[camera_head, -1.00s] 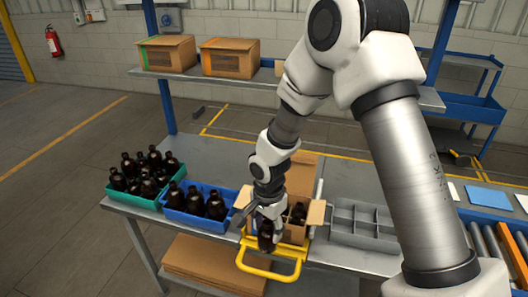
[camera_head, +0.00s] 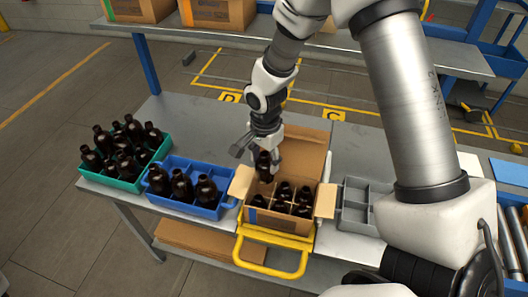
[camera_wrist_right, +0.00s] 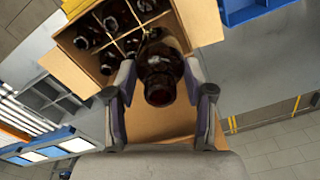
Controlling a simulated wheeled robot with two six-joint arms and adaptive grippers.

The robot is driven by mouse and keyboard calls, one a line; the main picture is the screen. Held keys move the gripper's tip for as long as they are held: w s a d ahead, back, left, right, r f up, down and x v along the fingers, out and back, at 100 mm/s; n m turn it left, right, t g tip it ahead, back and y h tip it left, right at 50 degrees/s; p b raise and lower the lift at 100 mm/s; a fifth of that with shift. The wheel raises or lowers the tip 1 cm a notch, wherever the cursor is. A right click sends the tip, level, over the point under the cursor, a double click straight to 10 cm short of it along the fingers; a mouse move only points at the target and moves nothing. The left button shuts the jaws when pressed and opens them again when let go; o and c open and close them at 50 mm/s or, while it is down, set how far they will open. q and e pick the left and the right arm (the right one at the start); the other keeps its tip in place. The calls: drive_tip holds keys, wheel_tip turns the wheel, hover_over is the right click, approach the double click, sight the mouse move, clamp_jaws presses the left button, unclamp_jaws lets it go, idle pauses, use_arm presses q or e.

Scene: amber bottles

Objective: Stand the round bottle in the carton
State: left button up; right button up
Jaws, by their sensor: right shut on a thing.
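The open cardboard carton (camera_head: 280,222) stands on the bench with its flaps spread. Dividers split it into cells, and several dark amber bottles stand in them; the carton also shows at the top of the wrist view (camera_wrist_right: 68,40). My right gripper (camera_head: 266,150) is shut on a dark amber round bottle (camera_head: 264,168), held roughly upright over the carton's back left part. In the wrist view the bottle (camera_wrist_right: 160,72) sits between both fingers, its mouth towards the camera. Its base is hidden, so I cannot tell how far it is in a cell. My left gripper is not in view.
A blue crate (camera_head: 212,214) and a green crate (camera_head: 128,186), both with amber bottles, stand left of the carton. A grey divided tray (camera_head: 352,215) is close on its right. A yellow handled frame (camera_head: 272,270) juts out in front. A shelf with cartons (camera_head: 220,14) is behind.

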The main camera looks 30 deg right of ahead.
drive_tip(key=f+b, duration=0.1)
drive_tip(key=f, duration=0.1)
drive_tip(key=w+f+b, duration=0.1)
drive_tip(key=f, duration=0.1)
drive_tip(key=w+d+f+b, duration=0.1)
drive_tip(key=f, duration=0.1)
drive_tip(key=shift+s+a+f+b, duration=0.3)
drive_tip(key=shift+s+f+b, duration=0.25)
drive_tip(key=shift+b, duration=0.35)
drive_tip(key=shift+w+d+f, duration=0.15)
drive_tip(key=shift+w+f, duration=0.05)
drive_tip(key=shift+w, duration=0.15)
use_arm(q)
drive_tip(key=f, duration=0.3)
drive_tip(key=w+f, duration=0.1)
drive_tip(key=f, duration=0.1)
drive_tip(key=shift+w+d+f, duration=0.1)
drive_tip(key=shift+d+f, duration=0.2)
use_arm(e)
drive_tip(key=shift+s+r, duration=0.1)
drive_tip(key=shift+s, duration=0.1)
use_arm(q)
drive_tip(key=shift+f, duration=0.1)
use_arm(e)
drive_tip(key=shift+w, duration=0.1)
drive_tip(key=o, duration=1.3)
